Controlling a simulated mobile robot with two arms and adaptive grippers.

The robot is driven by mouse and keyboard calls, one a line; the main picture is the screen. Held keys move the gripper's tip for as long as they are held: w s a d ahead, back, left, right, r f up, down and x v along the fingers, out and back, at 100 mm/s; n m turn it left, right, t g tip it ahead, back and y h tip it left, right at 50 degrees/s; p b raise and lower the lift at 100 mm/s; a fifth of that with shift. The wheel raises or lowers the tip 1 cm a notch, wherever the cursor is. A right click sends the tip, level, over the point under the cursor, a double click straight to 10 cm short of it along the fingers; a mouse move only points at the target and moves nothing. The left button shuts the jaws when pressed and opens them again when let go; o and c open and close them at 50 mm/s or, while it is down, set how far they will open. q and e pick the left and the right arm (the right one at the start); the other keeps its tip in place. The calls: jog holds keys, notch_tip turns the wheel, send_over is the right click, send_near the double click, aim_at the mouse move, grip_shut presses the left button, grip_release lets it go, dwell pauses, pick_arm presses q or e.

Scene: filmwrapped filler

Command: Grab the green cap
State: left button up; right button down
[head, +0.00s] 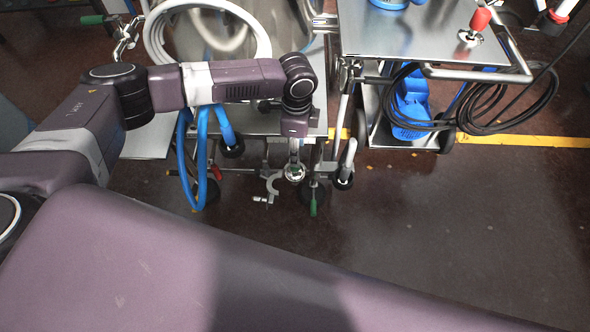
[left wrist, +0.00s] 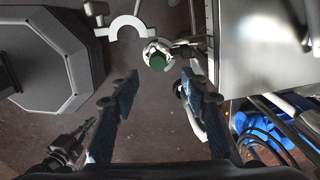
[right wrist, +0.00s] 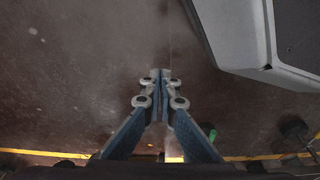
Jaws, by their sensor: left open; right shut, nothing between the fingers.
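The green cap (left wrist: 157,61) shows in the left wrist view, round and seen from above, on a pale metal fitting. My left gripper (left wrist: 160,77) is open, its two fingers apart on either side of the cap's line and not touching it. In the head view a small green spot, probably the cap (head: 296,171), shows just below the end of my left arm; the fingers are hard to make out there. My right gripper (right wrist: 160,75) is shut and empty in the right wrist view, above bare floor.
A metal cart (head: 420,35) stands at the top right with a blue object (head: 409,108) and coiled black hoses (head: 507,100) below. Blue hoses (head: 202,150) hang beside my left arm. A C-shaped metal clamp (left wrist: 127,28) is close to the cap. The floor at right is clear.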

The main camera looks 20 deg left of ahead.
pick_arm(q)
jog(key=shift+a, duration=0.3)
jog(key=shift+f, duration=0.45)
jog(key=f, duration=0.1)
jog(key=f+b, duration=0.1)
jog(key=f, duration=0.3)
jog(key=shift+s+f+b, duration=0.2)
jog(key=shift+s+b, duration=0.05)
jog(key=shift+b, duration=0.05)
jog(key=shift+f, duration=0.65)
pick_arm(e)
jog(key=w+r, duration=0.3)
jog(key=r, duration=0.2)
jog(key=shift+w+a, duration=0.15)
jog(key=shift+a, duration=0.1)
pick_arm(q)
jog(key=shift+c, duration=0.3)
grip_shut()
